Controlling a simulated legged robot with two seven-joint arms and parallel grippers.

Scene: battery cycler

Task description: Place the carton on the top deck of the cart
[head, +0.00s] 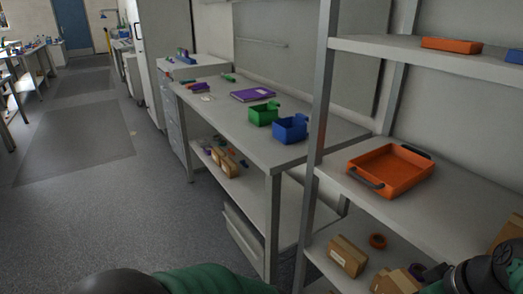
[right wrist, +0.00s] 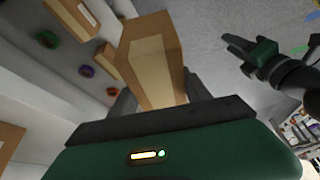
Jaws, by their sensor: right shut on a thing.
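My right gripper (right wrist: 157,98) is shut on a brown carton (right wrist: 153,48) with a paler panel on its face. The carton stands out from between the two dark fingers in the right wrist view. My left gripper (right wrist: 236,53) shows at the upper right of that view, its dark fingers apart and empty, away from the carton. In the head view neither gripper's fingers show; only parts of my arms appear along the bottom edge. I cannot make out the cart in either view.
A shelf rack at right holds an orange tray (head: 391,171), with cartons (head: 347,256) and tape rolls (head: 377,241) below. The workbench (head: 297,153) carries a green bin (head: 263,115) and a blue bin (head: 290,129). The floor (head: 140,215) at left is open.

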